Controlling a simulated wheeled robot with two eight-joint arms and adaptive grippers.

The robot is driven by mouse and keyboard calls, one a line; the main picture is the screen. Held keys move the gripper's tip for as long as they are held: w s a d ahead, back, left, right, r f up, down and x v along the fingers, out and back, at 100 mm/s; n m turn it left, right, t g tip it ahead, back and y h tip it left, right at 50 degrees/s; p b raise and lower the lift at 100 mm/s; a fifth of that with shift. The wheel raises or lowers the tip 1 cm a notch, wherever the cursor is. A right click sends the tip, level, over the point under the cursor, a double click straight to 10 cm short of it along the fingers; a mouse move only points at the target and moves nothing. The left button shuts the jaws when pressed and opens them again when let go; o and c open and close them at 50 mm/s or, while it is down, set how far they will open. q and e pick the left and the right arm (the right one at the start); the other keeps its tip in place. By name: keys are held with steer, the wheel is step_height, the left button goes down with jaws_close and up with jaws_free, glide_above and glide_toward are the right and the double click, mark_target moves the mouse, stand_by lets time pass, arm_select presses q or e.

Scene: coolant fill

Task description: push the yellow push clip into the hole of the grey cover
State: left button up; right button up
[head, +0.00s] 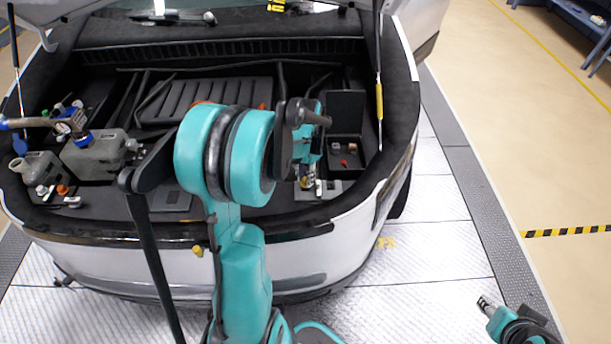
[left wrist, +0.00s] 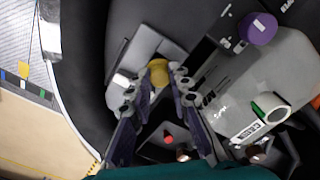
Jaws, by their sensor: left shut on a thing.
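The yellow push clip (left wrist: 158,70) is held between the fingertips of my left gripper (left wrist: 154,82) in the left wrist view. In the head view my left gripper (head: 305,178) points down into the right side of the car's bay, and a bit of yellow shows at its tips. The grey cover (head: 330,189) lies just under and beside the tips. It also shows in the left wrist view (left wrist: 148,42), right by the clip. The hole is hidden, and I cannot tell whether clip and cover touch. My right gripper (head: 485,303) is at the lower right, away from the car; its fingers are too small to judge.
A black bin (head: 362,108) with small parts sits behind the cover. A grey tank (head: 95,152) with a blue cap and other bottles stand at the bay's left. The bay's rear edge and a support strut (head: 379,100) border the gripper's space.

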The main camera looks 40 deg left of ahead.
arm_select(q)
steer(key=shift+o, duration=0.2)
steer(key=shift+f+b, duration=0.6)
steer(key=shift+f, duration=0.2)
steer(key=o, duration=0.8)
steer(key=shift+c, duration=0.2)
step_height(320, 180, up, 12)
steer(key=s+d+t, duration=0.3)
steer(key=s+d, duration=0.2)
steer(key=d, duration=0.5)
steer(key=s+d+n+t, duration=0.1)
steer(key=s+d+t, duration=0.3)
steer(key=d, duration=0.6)
steer(key=shift+s+f, duration=0.25)
steer(key=shift+s, duration=0.15)
